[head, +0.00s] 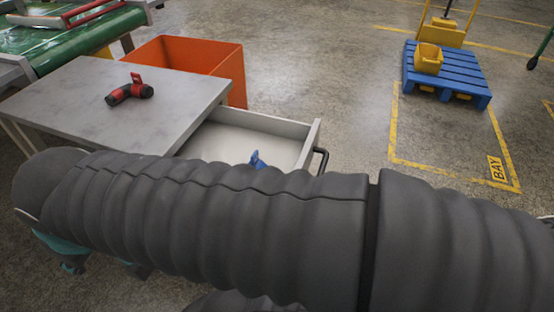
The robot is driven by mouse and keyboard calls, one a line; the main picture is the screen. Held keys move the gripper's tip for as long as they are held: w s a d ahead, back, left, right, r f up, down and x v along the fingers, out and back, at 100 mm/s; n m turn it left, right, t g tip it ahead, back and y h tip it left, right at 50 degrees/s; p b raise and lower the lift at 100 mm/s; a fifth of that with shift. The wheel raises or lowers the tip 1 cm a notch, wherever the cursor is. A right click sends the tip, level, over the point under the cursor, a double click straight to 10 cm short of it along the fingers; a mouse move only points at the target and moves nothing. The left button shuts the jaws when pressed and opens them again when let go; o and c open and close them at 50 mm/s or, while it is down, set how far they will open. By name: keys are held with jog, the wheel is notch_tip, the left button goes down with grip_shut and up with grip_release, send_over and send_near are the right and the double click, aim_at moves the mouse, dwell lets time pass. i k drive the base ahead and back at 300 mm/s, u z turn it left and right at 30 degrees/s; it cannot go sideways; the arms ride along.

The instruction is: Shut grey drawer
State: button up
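The grey drawer (311,137) is pulled out from the right side of a grey-topped table (70,100). Its pale inside shows, and a black handle (322,160) is on its right-hand front. A small blue object (257,158) shows in the drawer area, partly hidden. A thick dark ribbed form crosses the whole picture close to the camera and covers the drawer's near part. I cannot tell whether it is a hose or a sleeve on my arm. I cannot make out my gripper.
A red and black tool (130,91) lies on the table. An orange bin (190,54) stands behind it, and a green conveyor (80,40) is at the upper left. A blue pallet (447,76) with a yellow container (428,60) is at the upper right. Floor right of the drawer is clear.

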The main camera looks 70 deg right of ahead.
aim_at(231, 136)
jog(key=u, duration=0.25)
jog(key=k, duration=0.85)
jog(key=z, duration=2.6)
jog(key=k, duration=0.8)
jog(key=u, duration=1)
